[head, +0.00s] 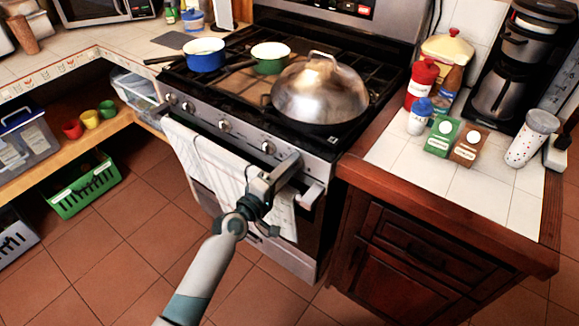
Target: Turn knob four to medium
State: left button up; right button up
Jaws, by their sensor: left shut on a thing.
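The stove (332,146) has a row of knobs along its front panel. From the left I see a first knob (172,98), a second knob (188,107), a third knob (225,125) and a fourth knob (268,147). My left gripper (291,164) is at the right part of this panel, just right of the fourth visible knob. It is shut on what looks like a stove knob, which its fingers hide. I cannot read any knob's setting. My right gripper is not in view.
A towel (205,160) hangs on the oven door handle (309,196), below my gripper. A domed lid (320,92), a blue pot (204,55) and a green pot (270,58) stand on the stove. The right counter (480,188) holds boxes, jars and a coffee maker (510,65).

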pick_arm(q)
jog(key=shift+n, duration=0.8)
jog(key=o, duration=1)
jog(key=shift+o, duration=0.2)
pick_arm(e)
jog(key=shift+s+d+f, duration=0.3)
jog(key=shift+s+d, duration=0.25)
pick_arm(q)
jog(key=shift+s+a, duration=0.1)
